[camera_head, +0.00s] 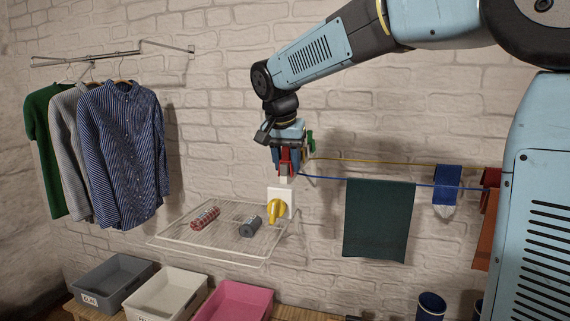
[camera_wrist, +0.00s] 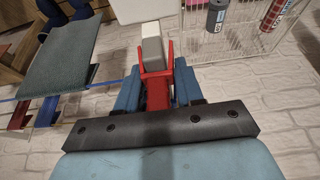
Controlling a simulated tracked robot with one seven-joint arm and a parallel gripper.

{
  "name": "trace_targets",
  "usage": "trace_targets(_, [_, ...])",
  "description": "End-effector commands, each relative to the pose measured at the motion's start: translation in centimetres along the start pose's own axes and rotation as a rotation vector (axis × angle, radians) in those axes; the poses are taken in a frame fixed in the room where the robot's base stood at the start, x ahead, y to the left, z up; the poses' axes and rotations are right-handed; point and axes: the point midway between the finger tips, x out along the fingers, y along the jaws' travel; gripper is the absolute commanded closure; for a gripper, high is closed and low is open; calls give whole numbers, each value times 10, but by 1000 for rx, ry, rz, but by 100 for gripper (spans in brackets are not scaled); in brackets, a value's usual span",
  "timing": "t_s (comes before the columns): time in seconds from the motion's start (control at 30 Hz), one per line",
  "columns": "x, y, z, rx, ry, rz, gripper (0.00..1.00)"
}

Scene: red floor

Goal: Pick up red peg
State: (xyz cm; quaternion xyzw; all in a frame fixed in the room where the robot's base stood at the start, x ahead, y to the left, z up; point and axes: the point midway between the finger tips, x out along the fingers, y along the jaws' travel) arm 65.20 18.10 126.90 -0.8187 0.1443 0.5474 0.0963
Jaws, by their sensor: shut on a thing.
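My gripper (camera_head: 286,158) is shut on the red peg (camera_head: 285,166), in front of the brick wall and above the wire rack. In the wrist view the red peg (camera_wrist: 157,88) sits between the blue fingers of my gripper (camera_wrist: 156,92), with its forked end pointing away from the wrist. A small pale grey and white block (camera_wrist: 152,42) shows at the peg's tip; I cannot tell whether they are joined. Part of the peg is hidden by the fingers.
Below is a wire rack (camera_head: 185,240) with a red patterned roll (camera_head: 206,218) and a grey roll (camera_head: 250,227). A yellow knob (camera_head: 274,211) is close by on the wall. A blue line (camera_head: 330,179) and green cloth (camera_head: 378,220) hang right. Shirts (camera_head: 122,150) hang left; a pink bin (camera_head: 235,300) stands below.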

Motion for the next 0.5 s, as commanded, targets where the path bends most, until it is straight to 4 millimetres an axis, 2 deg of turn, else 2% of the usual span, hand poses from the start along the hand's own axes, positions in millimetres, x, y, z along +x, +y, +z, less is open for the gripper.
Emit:
trace_targets(0.17, [-10,0,-4,1,1,-1,92])
trace_targets(0.3, [-32,0,-14,3,3,-3,92])
trace_targets(0.5, [-76,29,-9,3,4,-3,92])
